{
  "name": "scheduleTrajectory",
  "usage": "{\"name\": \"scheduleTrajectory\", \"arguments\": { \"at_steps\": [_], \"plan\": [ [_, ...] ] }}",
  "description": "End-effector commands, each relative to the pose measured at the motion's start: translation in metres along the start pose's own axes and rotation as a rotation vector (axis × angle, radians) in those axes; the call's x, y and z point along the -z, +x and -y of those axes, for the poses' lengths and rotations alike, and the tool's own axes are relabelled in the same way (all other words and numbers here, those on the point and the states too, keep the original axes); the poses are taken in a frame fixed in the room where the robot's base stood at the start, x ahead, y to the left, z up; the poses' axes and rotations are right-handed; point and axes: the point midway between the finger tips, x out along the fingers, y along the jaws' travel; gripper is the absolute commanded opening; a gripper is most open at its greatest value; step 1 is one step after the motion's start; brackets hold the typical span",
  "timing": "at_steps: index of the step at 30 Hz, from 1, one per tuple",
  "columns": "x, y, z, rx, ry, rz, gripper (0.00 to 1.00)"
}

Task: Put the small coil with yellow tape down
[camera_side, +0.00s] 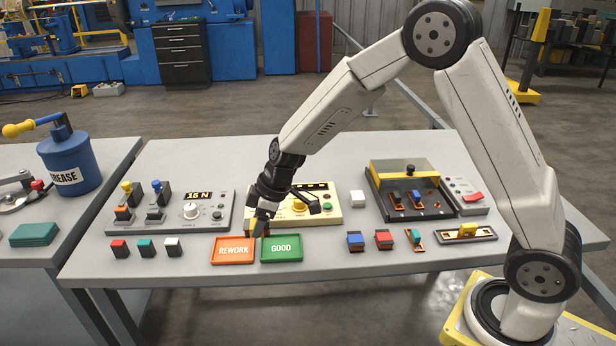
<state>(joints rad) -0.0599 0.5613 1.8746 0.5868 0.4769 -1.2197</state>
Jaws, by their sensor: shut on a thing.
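My gripper (261,228) points down at the middle of the table, just above the gap between the orange REWORK tray (232,262) and the green GOOD tray (281,260). It is shut on a small coil (265,233) that is mostly hidden by the fingers. The tape colour on it is too small to make out. Whether it touches anything below is unclear. A yellow piece (468,229) sits in a metal holder (450,237) at the right.
A cream tester (345,213) stands behind my gripper. A grey control box (222,215) is at the left, a yellow-framed fixture (375,172) at the right. Small coloured blocks line the front on both sides. Both trays look empty.

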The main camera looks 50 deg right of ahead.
Motion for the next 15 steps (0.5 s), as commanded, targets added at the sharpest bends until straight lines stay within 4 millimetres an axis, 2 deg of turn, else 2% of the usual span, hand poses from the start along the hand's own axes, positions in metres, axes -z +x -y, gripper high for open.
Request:
{"name": "scheduleTrajectory", "arguments": {
  "at_steps": [10, 15],
  "plan": [
    [0.026, 0.033, -0.028, 0.0, -0.001, 0.0, 0.0],
    [0.029, 0.055, -0.036, 0.001, -0.001, 0.001, 0.0]
  ]
}}
